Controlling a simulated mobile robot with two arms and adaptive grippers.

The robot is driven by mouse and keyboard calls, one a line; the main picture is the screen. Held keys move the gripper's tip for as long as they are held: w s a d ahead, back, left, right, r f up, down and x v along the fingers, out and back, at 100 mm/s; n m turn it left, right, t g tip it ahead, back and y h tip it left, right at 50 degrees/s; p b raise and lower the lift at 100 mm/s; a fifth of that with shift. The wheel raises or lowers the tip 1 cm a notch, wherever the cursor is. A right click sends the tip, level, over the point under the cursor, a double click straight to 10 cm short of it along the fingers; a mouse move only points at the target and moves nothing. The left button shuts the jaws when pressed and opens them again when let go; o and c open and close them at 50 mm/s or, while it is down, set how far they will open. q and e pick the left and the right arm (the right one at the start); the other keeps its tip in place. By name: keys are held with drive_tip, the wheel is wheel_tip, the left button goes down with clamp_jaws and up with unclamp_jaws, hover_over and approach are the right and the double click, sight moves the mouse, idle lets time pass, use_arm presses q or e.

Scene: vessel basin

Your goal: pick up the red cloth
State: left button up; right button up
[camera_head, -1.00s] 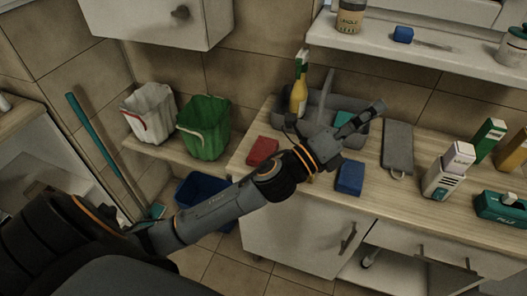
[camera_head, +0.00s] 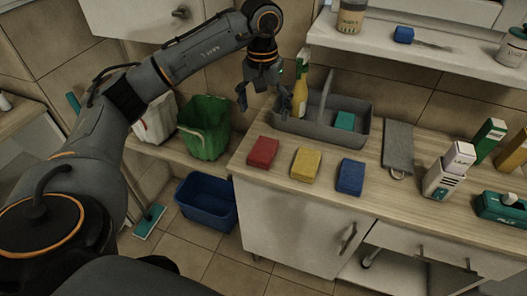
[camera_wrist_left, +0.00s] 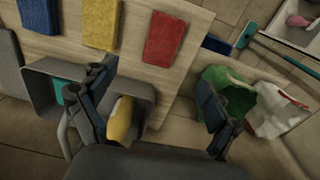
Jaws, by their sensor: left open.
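The red cloth (camera_head: 263,152) lies folded flat on the wooden counter near its left end, left of the yellow cloth (camera_head: 306,164) and the blue cloth (camera_head: 351,177). In the left wrist view the red cloth (camera_wrist_left: 165,38) is at the upper middle, ahead of my fingers and apart from them. My left gripper (camera_head: 262,98) is above the back left of the counter, pointing down, open and empty. In the left wrist view its two fingers (camera_wrist_left: 155,115) are spread wide. My right gripper is in neither view.
A grey caddy (camera_head: 318,122) with a yellow spray bottle (camera_head: 300,96) stands behind the cloths, close to my left gripper. A blue basin (camera_head: 207,203) is on the floor. A grey cloth (camera_head: 397,147) lies right.

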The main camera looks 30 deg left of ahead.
use_arm(q)
drive_tip(key=p, duration=0.1)
hover_over(264, 147)
drive_tip(key=f, duration=0.8)
drive_tip(key=shift+s+f, duration=0.1)
drive_tip(key=shift+s, duration=0.3)
drive_tip(key=f, duration=0.1)
drive_tip(key=f+p, duration=0.1)
drive_tip(key=f, duration=0.1)
drive_tip(key=f+p, duration=0.1)
drive_tip(key=shift+w+d+f, duration=0.1)
drive_tip(key=shift+w+f, duration=0.3)
drive_tip(key=shift+f, duration=0.3)
drive_tip(key=c, duration=1.1)
